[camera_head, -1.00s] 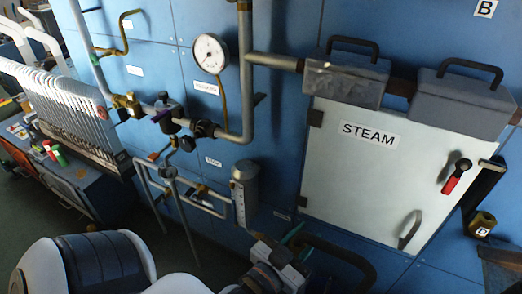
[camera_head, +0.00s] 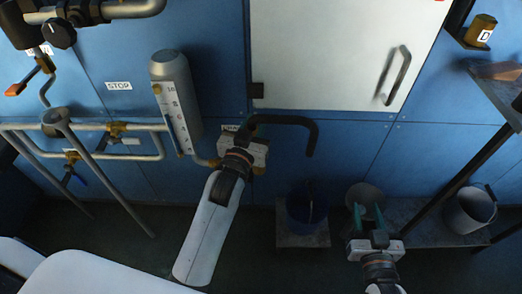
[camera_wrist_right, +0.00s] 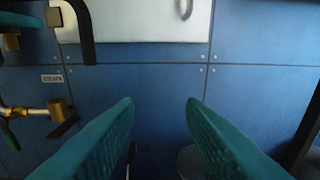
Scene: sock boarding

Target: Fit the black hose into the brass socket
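The black hose (camera_head: 285,119) arches out from my left gripper (camera_head: 243,148), over to the right, and its free end hangs down in front of the blue wall. The left gripper appears shut on its other end; its fingers are mostly hidden. The hose also hangs at the upper left of the right wrist view (camera_wrist_right: 85,40). A brass socket (camera_wrist_right: 59,108) on a brass pipe shows at the left there, below and left of the hose end. In the head view it is largely behind the left gripper. My right gripper (camera_head: 368,212) is open and empty, right of the hose; its teal fingers stand apart (camera_wrist_right: 160,103).
A blue bucket (camera_head: 306,207) and a grey bucket (camera_head: 470,210) stand low by the wall. A level gauge (camera_head: 176,100) and pipes are at left. The white door (camera_head: 330,50) is above. A brass cup marked D (camera_head: 480,30) and a shelf (camera_head: 495,85) are at right.

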